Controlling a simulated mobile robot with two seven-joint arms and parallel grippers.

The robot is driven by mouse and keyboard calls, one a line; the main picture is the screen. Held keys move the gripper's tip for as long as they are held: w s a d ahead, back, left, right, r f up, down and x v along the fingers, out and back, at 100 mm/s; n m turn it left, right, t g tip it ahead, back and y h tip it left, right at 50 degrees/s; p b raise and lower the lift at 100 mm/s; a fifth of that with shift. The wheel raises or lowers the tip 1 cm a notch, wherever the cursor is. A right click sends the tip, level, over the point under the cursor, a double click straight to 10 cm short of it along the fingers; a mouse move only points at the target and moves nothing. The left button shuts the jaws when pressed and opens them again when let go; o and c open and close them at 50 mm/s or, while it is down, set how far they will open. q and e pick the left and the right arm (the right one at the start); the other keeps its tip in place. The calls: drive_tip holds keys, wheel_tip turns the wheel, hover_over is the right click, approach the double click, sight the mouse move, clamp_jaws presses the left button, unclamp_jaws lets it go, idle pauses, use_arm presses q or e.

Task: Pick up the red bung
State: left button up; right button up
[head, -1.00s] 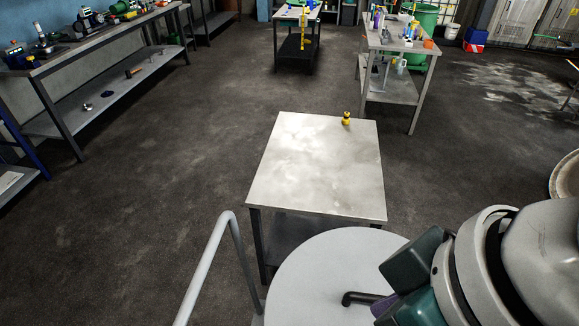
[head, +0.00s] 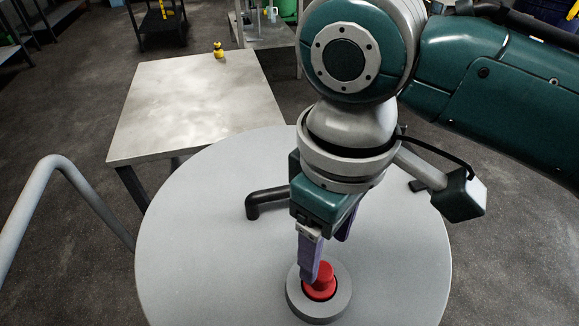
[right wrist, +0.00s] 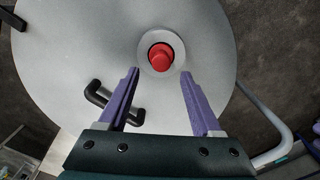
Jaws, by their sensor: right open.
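The red bung (head: 319,284) sits in a grey ring-shaped collar (head: 334,304) on top of the round grey column top (head: 200,240). My right gripper (head: 318,262) points down just above and behind the bung, and one finger partly covers it in the head view. In the right wrist view the bung (right wrist: 161,57) lies ahead of the two purple fingers (right wrist: 160,75), near the line between them. The fingers are apart with nothing between them, so the right gripper is open and empty. My left gripper is not in view.
A dark bent handle (head: 266,201) stands on the column top left of the gripper. A grey rail (head: 50,180) curves at the left. A metal table (head: 185,105) with a small yellow object (head: 218,50) stands behind the column.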

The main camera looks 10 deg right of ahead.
sight(323, 270)
wheel_tip(323, 270, down, 7)
drive_tip(key=shift+s+r+b, duration=0.1)
drive_tip(key=shift+r+b, duration=0.05)
drive_tip(key=shift+b, duration=0.3)
clamp_jaws()
idle(0.3)
